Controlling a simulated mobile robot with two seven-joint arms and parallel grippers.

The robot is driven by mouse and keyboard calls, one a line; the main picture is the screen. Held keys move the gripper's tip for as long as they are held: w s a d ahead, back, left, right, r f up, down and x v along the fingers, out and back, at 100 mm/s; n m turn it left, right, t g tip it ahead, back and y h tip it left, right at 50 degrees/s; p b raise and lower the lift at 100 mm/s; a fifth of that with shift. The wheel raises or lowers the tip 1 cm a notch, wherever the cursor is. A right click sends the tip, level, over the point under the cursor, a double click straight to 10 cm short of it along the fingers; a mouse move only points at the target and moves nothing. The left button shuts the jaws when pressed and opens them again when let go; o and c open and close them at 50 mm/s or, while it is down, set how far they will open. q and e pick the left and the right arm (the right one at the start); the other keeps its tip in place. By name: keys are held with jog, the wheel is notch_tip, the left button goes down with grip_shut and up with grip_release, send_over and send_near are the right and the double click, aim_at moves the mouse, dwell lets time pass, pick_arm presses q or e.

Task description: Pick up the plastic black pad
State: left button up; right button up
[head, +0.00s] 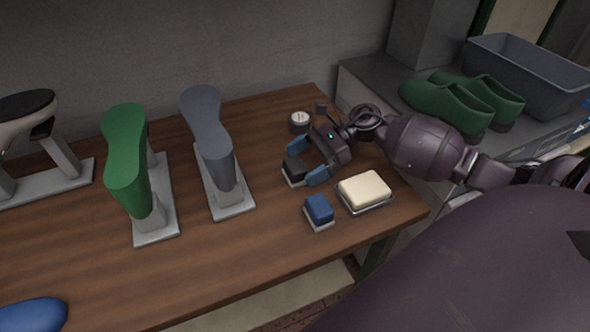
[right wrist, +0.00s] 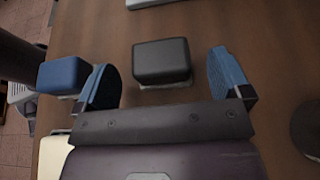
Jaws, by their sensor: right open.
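The black pad (head: 293,168) is a small dark block on a pale base on the wooden table. In the right wrist view the black pad (right wrist: 161,61) lies between and slightly ahead of the two blue fingers, with a gap on each side. My right gripper (head: 306,162) is open around it and holds nothing; it also shows in the right wrist view (right wrist: 165,85). My left gripper is not in view.
A blue block (head: 319,208) and a cream block on a tray (head: 364,191) lie close by. A small round tin (head: 299,122) stands behind. Grey (head: 207,120) and green (head: 126,160) lasts stand left. Green shoes (head: 447,104) and a grey bin (head: 527,75) are right.

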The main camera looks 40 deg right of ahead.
jog(key=x, duration=0.2)
jog(key=shift+w+a, duration=0.15)
jog(key=shift+a, duration=0.15)
jog(key=c, duration=1)
jog(key=shift+c, duration=0.2)
